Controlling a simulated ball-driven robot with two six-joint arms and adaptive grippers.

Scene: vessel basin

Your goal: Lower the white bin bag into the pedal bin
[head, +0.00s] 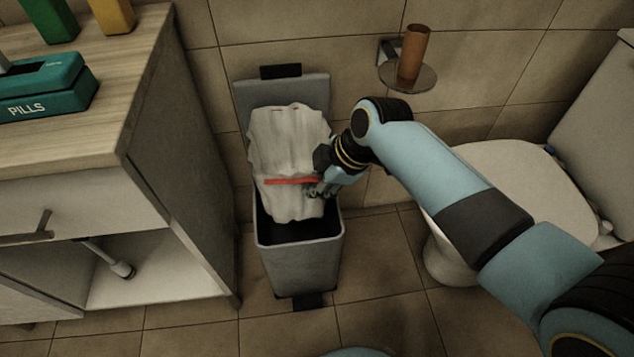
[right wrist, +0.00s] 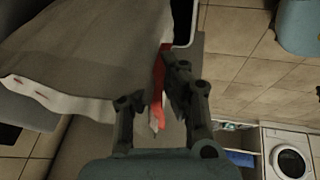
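The white bin bag (head: 284,145) has a red drawstring and hangs over the pedal bin's opening, its lower end just at or inside the rim; the exact depth is hard to tell. The grey pedal bin (head: 300,268) stands on the floor with its lid (head: 312,90) tipped up against the wall. My right gripper (head: 319,189) is at the bag's right side, shut on the bag by the red drawstring. The right wrist view shows the bag (right wrist: 85,50) and the red strip between the fingers (right wrist: 154,95). My left gripper is not in view.
A wooden-topped cabinet (head: 135,95) with a green pills box (head: 45,90) stands left of the bin. A toilet (head: 520,175) is at the right. A wall holder (head: 420,82) with a brown tube is above. A washing machine (right wrist: 290,160) shows in the right wrist view.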

